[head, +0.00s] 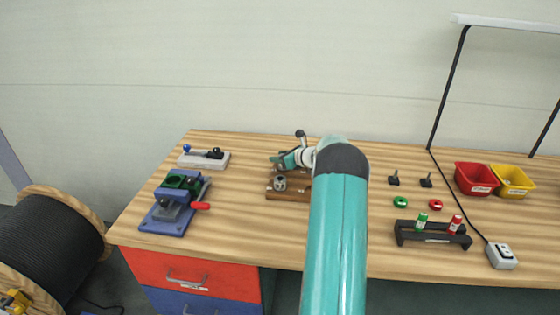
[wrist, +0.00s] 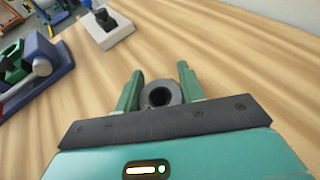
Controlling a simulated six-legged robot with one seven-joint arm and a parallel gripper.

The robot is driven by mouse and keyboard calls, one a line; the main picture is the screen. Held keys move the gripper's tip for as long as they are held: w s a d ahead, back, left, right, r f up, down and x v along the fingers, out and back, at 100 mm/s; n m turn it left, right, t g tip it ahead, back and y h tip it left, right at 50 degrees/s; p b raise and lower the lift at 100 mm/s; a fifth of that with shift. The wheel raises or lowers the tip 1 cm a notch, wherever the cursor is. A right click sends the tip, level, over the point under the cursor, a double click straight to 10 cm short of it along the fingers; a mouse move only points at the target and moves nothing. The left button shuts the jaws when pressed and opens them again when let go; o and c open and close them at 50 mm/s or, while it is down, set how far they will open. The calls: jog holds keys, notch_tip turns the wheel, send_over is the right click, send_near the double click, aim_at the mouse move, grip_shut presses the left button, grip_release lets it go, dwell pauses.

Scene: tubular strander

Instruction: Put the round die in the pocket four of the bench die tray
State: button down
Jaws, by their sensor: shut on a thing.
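The round die (wrist: 172,97), a grey ring with a dark hole, sits between the two green fingers of my gripper (wrist: 161,88) in the wrist view. My gripper is shut on it. In the head view my gripper (head: 279,161) is over the back left part of a brown wooden bench die tray (head: 288,196). My arm covers the tray's right side, so most pockets are hidden. A grey round piece (head: 280,184) stands at the tray's front left. I cannot make out the held die in the head view or which pocket is number four.
A blue and green vise-like fixture (head: 168,214) with a red handle stands at left. A pale block with knobs (head: 203,159) is behind it. To the right are green and red rings (head: 400,202), a dark rack (head: 432,234), and red and yellow bins (head: 476,180).

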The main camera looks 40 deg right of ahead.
jog(key=shift+f, duration=0.65)
jog(key=shift+f, duration=0.1)
jog(key=c, duration=0.9)
grip_release()
jog(key=shift+f, duration=0.15)
jog(key=shift+o, duration=0.2)
